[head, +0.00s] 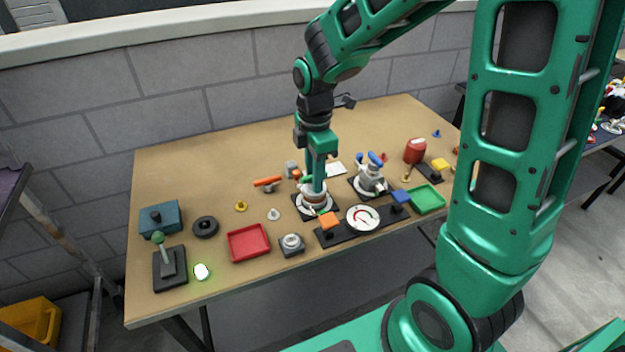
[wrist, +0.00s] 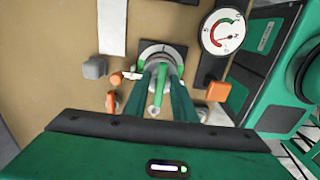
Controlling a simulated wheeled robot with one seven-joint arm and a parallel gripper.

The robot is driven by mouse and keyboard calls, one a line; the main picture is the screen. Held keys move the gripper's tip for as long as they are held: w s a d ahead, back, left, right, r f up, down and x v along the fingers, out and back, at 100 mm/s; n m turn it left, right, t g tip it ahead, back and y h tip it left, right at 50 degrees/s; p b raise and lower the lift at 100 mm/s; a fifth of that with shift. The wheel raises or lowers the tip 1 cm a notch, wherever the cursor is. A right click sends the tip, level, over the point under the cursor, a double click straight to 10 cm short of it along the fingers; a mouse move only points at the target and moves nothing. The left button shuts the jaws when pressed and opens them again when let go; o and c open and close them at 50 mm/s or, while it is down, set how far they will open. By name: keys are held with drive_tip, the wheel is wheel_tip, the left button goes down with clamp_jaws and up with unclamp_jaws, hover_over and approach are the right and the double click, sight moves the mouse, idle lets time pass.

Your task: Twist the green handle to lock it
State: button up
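The green handle (wrist: 157,92) shows in the wrist view as a light green bar between my two fingers. It sits on a round white valve base on a dark plate with scale marks (wrist: 163,48). In the head view the valve (head: 316,202) stands near the middle of the table, with part of the green handle (head: 306,179) showing left of the fingers. My gripper (head: 317,190) points straight down over it, and its fingertips (wrist: 161,70) are around the handle. I cannot tell whether they press on it. The fingers hide part of the handle and valve.
Close to the right is a dial gauge (head: 363,218) with an orange block (head: 328,220). A blue-handled valve (head: 371,178) stands behind it. An orange-handled part (head: 267,182) and a grey block (wrist: 95,68) lie to the left. A red tray (head: 249,257) is at front left.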

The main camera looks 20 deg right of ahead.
drive_tip(key=shift+m, duration=4.6)
drive_tip(key=shift+d+m, duration=0.1)
drive_tip(key=shift+m, duration=4.5)
drive_tip(key=o, duration=0.7)
drive_tip(key=shift+r, duration=3.75)
